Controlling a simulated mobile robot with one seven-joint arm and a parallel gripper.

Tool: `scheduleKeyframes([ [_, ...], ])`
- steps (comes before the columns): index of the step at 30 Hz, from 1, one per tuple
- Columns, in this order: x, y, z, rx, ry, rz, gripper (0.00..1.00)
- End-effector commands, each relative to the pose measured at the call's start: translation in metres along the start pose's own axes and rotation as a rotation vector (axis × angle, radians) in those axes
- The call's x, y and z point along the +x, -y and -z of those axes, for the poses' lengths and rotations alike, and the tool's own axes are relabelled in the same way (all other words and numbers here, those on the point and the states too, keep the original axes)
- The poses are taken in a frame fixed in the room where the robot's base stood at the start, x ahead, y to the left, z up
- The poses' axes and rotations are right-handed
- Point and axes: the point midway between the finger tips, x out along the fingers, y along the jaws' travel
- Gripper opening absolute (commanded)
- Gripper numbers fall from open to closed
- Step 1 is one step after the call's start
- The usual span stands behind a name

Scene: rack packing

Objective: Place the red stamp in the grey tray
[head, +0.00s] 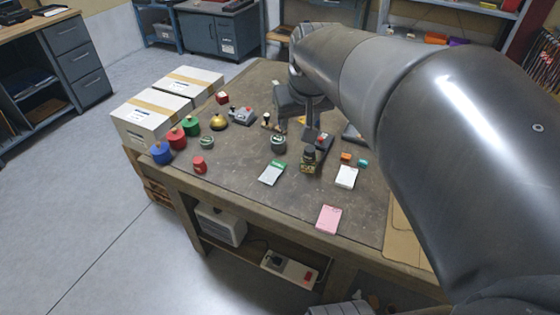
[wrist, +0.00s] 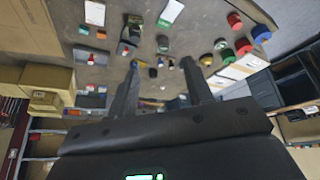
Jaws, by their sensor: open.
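My gripper (head: 309,118) is open and empty above the far middle of the table in the head view. Its two separated fingers (wrist: 160,66) show in the wrist view. Small stamps (head: 267,121) stand left of the gripper in the head view. In the wrist view, a small upright piece with red on it, likely the red stamp (wrist: 171,65), appears between the fingertips, beyond them. A grey tray (head: 352,132) is right of the gripper, partly hidden by my arm. It also seems to show at left in the wrist view (wrist: 92,57).
The table (head: 240,158) holds a green tape roll (head: 278,143), a dark jar (head: 308,161), cards (head: 346,177), a yellow bell (head: 218,122) and red, green and blue containers (head: 176,138). White boxes (head: 150,115) stand at the left.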

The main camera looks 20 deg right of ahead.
Motion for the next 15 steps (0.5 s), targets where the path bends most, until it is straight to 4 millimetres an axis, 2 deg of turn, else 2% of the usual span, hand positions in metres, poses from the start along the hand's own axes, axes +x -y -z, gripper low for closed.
scheduleKeyframes([
  [3, -0.017, 0.024, -0.043, -0.023, -0.021, 0.017, 0.47],
  [9, -0.028, 0.046, -0.106, -0.045, -0.043, 0.047, 0.47],
  [12, -0.028, 0.051, -0.127, -0.052, -0.05, 0.058, 0.47],
  [15, -0.028, 0.054, -0.139, -0.056, -0.054, 0.064, 0.47],
])
